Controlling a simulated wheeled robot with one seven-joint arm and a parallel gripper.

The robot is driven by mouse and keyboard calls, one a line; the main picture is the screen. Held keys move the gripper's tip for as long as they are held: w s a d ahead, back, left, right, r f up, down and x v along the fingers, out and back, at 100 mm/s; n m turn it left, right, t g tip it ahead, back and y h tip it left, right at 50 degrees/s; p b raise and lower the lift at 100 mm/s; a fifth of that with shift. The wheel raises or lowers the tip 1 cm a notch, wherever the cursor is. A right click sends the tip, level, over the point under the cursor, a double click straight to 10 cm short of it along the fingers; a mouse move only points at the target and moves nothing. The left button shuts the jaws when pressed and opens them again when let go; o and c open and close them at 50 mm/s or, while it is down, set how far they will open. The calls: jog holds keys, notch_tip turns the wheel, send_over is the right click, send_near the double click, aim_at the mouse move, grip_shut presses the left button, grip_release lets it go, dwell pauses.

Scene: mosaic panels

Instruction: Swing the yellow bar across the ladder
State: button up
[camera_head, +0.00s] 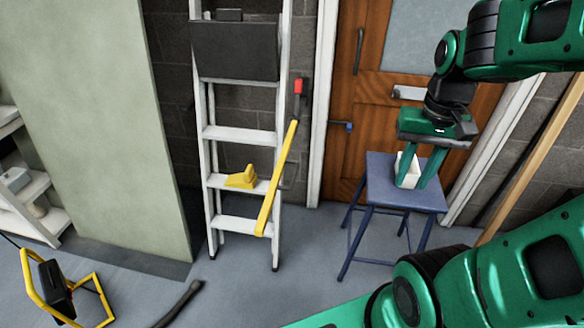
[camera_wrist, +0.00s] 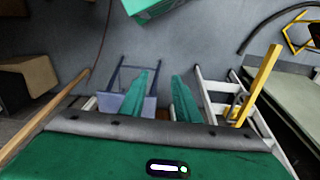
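The yellow bar (camera_head: 279,175) hangs slanting down to the left from near a dark bracket with a red top (camera_head: 298,88) at the wall right of the ladder. Its lower end overlaps the right rail of the ladder (camera_head: 240,133); I cannot tell if they touch. In the wrist view the bar (camera_wrist: 258,82) is at the right, beside the ladder (camera_wrist: 214,87). A yellow block-like piece (camera_head: 242,177) shows at a lower ladder step. My gripper (camera_head: 412,184) points down over the blue stool, well right of the bar. Its fingers (camera_wrist: 163,76) are apart, with nothing seen held.
The blue stool (camera_head: 425,197) stands before the wooden door (camera_head: 362,105). A small white item (camera_head: 403,168) shows between my fingers, apparently on the stool. A pale green panel (camera_head: 95,130) is left of the ladder. A yellow-framed work lamp (camera_head: 37,290) stands on the floor. Floor before the ladder is mostly clear.

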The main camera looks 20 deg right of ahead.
jog(key=w+a+f, duration=0.1)
jog(key=w+a, duration=0.2)
jog(key=w, duration=0.5)
jog(key=w+a+f, duration=0.1)
jog(key=w+a, duration=0.2)
jog(key=w, duration=0.4)
jog(key=y, duration=0.2)
send_near(295, 174)
jog(key=shift+t, duration=0.5)
jog(key=x, duration=0.7)
jog(key=shift+s+a+f, duration=0.1)
jog(key=shift+s+f, duration=0.3)
jog(key=shift+s, duration=0.05)
grip_shut()
